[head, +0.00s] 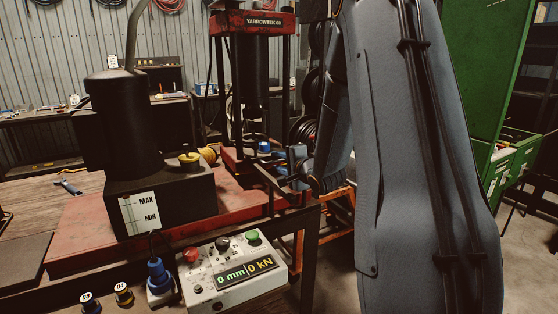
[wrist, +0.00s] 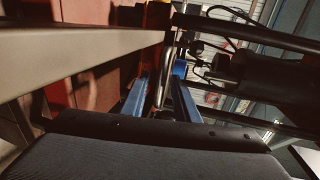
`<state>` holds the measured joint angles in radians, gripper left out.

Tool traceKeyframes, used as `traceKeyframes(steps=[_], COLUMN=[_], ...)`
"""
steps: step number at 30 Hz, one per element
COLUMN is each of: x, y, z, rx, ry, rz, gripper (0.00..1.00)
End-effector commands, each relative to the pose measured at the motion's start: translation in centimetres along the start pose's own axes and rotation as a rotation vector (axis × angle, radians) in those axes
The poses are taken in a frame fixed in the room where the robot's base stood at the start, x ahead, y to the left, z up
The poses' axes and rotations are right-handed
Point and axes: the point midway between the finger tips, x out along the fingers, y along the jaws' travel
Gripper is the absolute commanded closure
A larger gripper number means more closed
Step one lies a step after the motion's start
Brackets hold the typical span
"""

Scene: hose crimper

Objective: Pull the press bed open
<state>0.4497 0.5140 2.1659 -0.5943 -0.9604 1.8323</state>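The red press (head: 252,22), labelled YARROWTEK 60, stands behind the bench's front edge. Its red press bed (head: 232,160) is low between the posts, with a dark bar (head: 268,180) reaching out at its front right. My gripper (head: 284,180) is at the outer end of this bar, partly hidden by my arm. In the wrist view, the two blue fingers of my gripper (wrist: 160,98) stand apart with a thin shiny rod (wrist: 164,75) between them. I cannot tell whether they touch the rod. How far the bed stands out is hard to judge.
A black pump (head: 125,125) with an oil gauge sits on a red base at left. A control box (head: 232,272) reading 0 mm and 0 kN is in front. An orange frame (head: 338,232) stands below right. A green cabinet (head: 490,70) is at far right, with open floor before it.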

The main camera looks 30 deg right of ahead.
Motion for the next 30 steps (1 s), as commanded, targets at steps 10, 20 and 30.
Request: traceKeyframes(steps=[10, 20, 30], x=[0.92, 0.88, 0.87], y=[0.03, 0.03, 0.02], z=[-0.22, -0.27, -0.29], rx=[0.001, 0.001, 0.002], ry=[0.004, 0.004, 0.005], rz=[-0.001, 0.0, 0.001], gripper=[0.72, 1.0, 1.0])
